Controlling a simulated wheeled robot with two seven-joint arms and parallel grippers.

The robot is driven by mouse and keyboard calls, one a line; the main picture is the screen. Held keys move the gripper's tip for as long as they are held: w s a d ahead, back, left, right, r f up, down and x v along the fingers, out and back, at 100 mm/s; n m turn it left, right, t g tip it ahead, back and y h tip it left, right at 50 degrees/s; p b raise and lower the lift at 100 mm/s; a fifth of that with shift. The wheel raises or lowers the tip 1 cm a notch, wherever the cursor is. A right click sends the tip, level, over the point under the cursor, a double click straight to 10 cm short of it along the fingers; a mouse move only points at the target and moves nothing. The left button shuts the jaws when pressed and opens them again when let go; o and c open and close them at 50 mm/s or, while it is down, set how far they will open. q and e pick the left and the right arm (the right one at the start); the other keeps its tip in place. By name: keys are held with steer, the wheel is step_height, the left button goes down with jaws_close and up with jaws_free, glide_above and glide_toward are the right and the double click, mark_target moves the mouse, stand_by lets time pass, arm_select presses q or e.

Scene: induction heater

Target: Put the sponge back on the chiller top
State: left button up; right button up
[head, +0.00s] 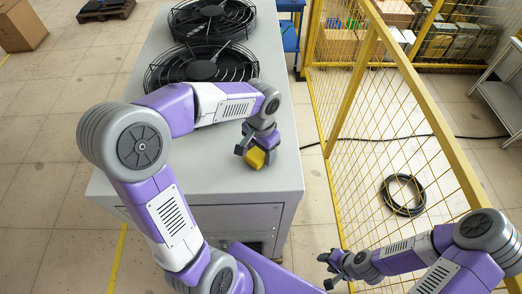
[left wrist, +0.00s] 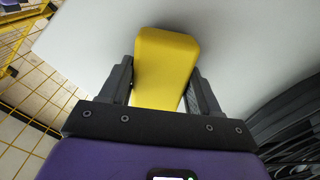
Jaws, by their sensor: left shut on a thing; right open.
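The yellow sponge (head: 256,158) is held in my left gripper (head: 254,152) over the front right part of the chiller top (head: 190,172). In the left wrist view the sponge (left wrist: 166,68) sits between the two dark fingers of my left gripper (left wrist: 163,85), with the pale grey chiller top (left wrist: 90,35) behind it. I cannot tell whether the sponge touches the top. My right gripper (head: 337,268) is open and empty, low at the right beside the yellow fence, away from the chiller.
Two black fan grilles (head: 202,66) take up the rear of the chiller top. A yellow mesh fence (head: 375,125) stands to the right of the chiller. A coiled black cable (head: 403,196) lies on the floor behind the fence. The front of the chiller top is clear.

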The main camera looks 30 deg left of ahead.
arm_select(q)
steer(key=shift+f, duration=0.2)
steer(key=shift+f, duration=0.2)
steer(key=o, duration=1.3)
steer(key=shift+r, duration=0.15)
steer(key=shift+r, duration=0.35)
step_height(320, 180, up, 12)
steer(key=shift+f+p, duration=0.25)
steer(key=shift+p, duration=0.15)
